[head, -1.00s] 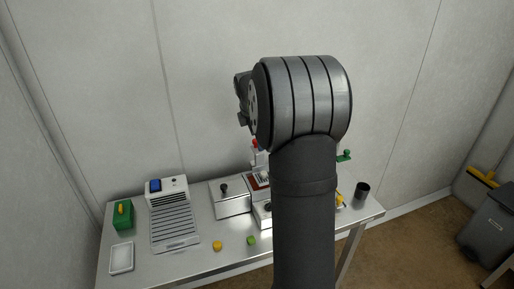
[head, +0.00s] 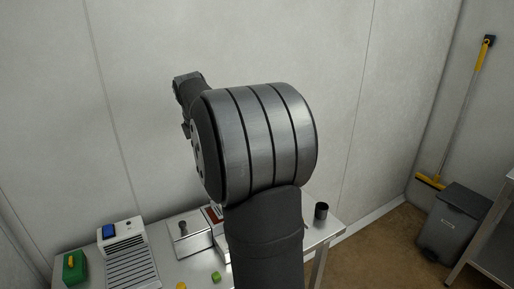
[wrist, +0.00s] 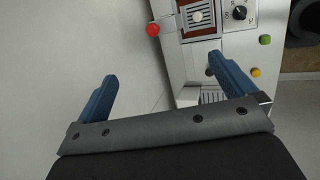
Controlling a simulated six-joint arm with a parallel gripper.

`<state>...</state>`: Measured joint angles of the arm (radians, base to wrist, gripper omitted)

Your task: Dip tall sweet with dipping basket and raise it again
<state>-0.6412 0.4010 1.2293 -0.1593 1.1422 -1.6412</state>
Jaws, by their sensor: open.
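My gripper (wrist: 162,68) is open and empty, with two blue fingers wide apart in the wrist view. In the head view my own arm covers the middle of the table and hides the fingers. A red ball (wrist: 152,29) lies ahead of the fingers in the wrist view, next to a red-brown framed unit with a pale round thing (wrist: 197,16) in it. I cannot tell whether these belong to the dipping basket or the tall sweet. A green piece (head: 215,276) and a yellow piece (head: 182,286) are on the table; similar green (wrist: 265,40) and yellow (wrist: 256,72) ones show in the wrist view.
A white slatted machine (head: 130,265) with a blue top part, a green box (head: 75,268) and a lidded metal box (head: 190,235) stand at the left. A black cup (head: 321,211) stands at the right. The wall behind is bare.

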